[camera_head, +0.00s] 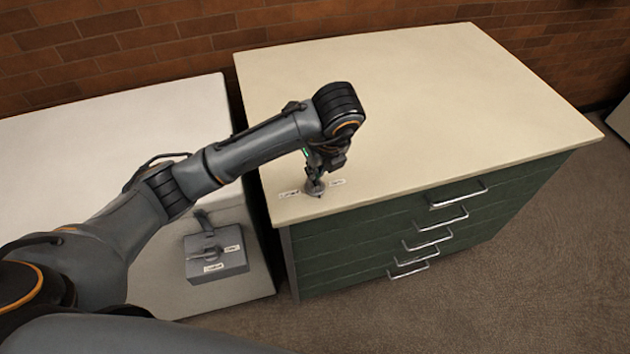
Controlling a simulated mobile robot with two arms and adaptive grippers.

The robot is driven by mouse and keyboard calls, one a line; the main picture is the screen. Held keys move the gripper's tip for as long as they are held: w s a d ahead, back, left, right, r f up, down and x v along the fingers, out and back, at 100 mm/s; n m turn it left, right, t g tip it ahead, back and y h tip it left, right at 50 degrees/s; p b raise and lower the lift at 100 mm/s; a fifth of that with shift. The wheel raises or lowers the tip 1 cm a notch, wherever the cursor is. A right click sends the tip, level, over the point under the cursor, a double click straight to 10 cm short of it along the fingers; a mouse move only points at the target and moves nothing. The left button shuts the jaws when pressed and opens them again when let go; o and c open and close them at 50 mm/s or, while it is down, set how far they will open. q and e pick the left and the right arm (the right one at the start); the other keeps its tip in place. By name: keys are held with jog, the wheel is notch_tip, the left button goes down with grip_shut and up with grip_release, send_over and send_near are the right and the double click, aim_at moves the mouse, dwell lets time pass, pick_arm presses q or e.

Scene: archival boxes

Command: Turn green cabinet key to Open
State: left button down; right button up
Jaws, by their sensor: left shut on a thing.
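The green cabinet (430,240) has a cream top and several drawers with silver handles. Near the front left corner of its top is a small round grey key base (314,190), with a white label (288,194) to its left and another (337,182) to its right. The label text is too small to read. My left gripper (315,180) points down and is shut on the key at this base. The gripper hides most of the key, so I cannot tell which label it points to. My right gripper is not in view.
A lower white cabinet (130,105) stands to the left, with a grey lock box (217,262) bearing a lever and two labels at its front. A brick wall (130,45) runs behind. Most of the green cabinet's top is clear, and brown carpet lies in front.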

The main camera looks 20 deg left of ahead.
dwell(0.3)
pick_arm(q)
jog(key=shift+r+n+p, duration=0.15)
jog(key=shift+n+p, duration=0.45)
jog(key=shift+p, duration=0.05)
jog(key=shift+d+n+g+y+p, duration=0.1)
jog(key=shift+n+g+y+p, duration=0.3)
jog(key=shift+n+p, duration=0.7)
jog(key=n+p, duration=0.1)
jog(key=n, duration=0.1)
jog(key=shift+w+n+g+p, duration=0.1)
jog(key=shift+n+g+p, duration=0.2)
jog(key=shift+g+p, duration=0.1)
jog(key=shift+f+n, duration=0.2)
jog(key=shift+n, duration=0.3)
